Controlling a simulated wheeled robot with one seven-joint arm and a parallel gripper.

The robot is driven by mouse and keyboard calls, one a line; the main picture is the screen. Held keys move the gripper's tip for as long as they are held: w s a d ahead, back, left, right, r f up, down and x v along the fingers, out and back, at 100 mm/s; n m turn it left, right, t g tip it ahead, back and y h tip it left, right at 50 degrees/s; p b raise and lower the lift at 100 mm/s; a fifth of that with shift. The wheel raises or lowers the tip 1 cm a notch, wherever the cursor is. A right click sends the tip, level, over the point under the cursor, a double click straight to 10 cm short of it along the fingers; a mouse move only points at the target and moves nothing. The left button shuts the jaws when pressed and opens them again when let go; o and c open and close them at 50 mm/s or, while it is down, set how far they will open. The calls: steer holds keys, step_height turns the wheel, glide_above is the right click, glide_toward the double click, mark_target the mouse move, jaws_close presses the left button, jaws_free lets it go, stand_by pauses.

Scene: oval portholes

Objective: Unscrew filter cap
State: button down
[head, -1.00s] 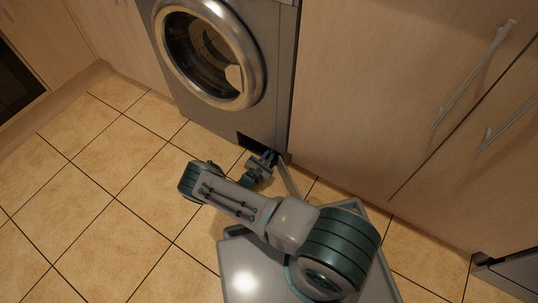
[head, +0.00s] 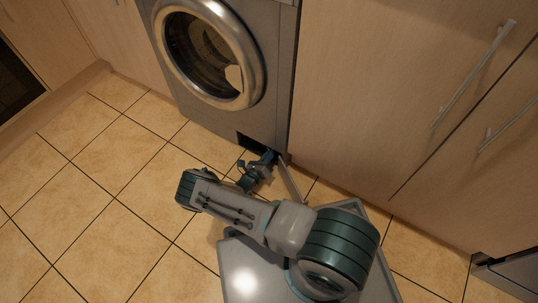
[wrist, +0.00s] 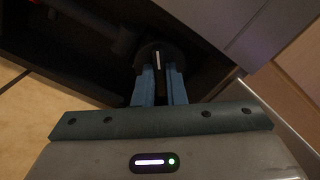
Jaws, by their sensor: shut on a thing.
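The filter cap (wrist: 152,50) is a dark round knob with a pale line across its grip, in the wrist view. It sits inside the dark filter recess (wrist: 85,55) at the machine's lower front. My gripper (wrist: 160,82) has its two blue fingers on either side of the cap's grip, shut on it. In the head view my gripper (head: 266,158) reaches into the recess opening (head: 250,144) at the bottom right of the washing machine (head: 190,105). The cap is hidden there by my gripper and the dark recess.
A thin pale flap (head: 289,178) stands out from the machine beside the opening's right side, close to my wrist. Wooden cabinets (head: 370,90) with bar handles stand to the right. The tiled floor (head: 100,220) to the left is clear.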

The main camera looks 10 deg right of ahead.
steer(key=n, duration=0.4)
steer(key=shift+n, duration=2.3)
steer(key=c, duration=1.5)
jaws_free()
steer(key=v, duration=1.4)
steer(key=shift+d, duration=0.1)
